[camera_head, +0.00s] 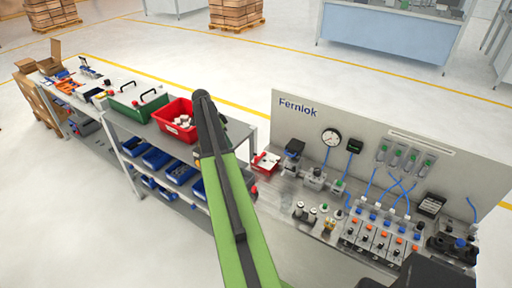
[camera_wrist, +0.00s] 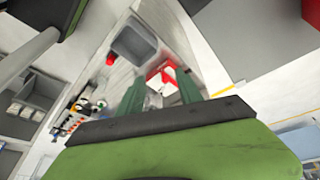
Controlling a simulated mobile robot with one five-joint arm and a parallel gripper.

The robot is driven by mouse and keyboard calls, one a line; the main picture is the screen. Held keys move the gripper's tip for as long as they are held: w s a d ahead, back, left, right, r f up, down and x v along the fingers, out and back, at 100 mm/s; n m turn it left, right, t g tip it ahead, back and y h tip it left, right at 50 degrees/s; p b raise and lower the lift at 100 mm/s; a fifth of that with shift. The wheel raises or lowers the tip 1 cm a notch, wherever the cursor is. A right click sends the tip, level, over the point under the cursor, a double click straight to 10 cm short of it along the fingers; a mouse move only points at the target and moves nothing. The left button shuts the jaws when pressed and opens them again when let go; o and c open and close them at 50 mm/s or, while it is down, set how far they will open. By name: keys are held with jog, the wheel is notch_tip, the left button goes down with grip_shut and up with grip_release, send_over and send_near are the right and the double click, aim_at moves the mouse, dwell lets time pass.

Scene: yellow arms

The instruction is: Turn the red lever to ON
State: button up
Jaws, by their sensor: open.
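I cannot clearly make out a red lever in either view. A small red round part (camera_head: 254,190) shows at the left edge of the test bench, beside my arm. A red round part (camera_wrist: 110,59) also shows in the wrist view, left of a grey tray; I cannot tell if it is the same one. My gripper (camera_wrist: 157,92) is open and empty, its two green fingers apart above the bench side. A red and white item (camera_wrist: 160,74) shows beyond and between the fingers. In the head view my green arm reaches up the middle, and its fingertips are not clear.
The Fernlok panel (camera_head: 310,112) stands behind the bench, which carries a gauge, blue hoses, and several valves and knobs. A red-and-white tray (camera_head: 265,163) sits at its left end. Left is a cart with a red bin (camera_head: 165,128) and green bin (camera_head: 122,112). Open floor lies behind.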

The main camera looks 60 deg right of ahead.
jog(key=s+d+r+m, duration=0.2)
jog(key=s+d+m, duration=0.15)
jog(key=d, duration=0.35)
jog(key=b, duration=1.5)
send_near(256, 157)
jog(key=shift+n+g, duration=0.25)
jog(key=shift+g, duration=0.05)
jog(key=x, duration=0.8)
jog(key=shift+w+f, duration=0.15)
jog(key=shift+w, duration=0.1)
jog(key=shift+s+d+f+b, duration=0.2)
jog(key=shift+f+b, duration=0.15)
jog(key=shift+b, duration=0.15)
jog(key=shift+r, duration=0.1)
jog(key=shift+c, duration=0.4)
grip_shut()
jog(key=shift+a, duration=0.1)
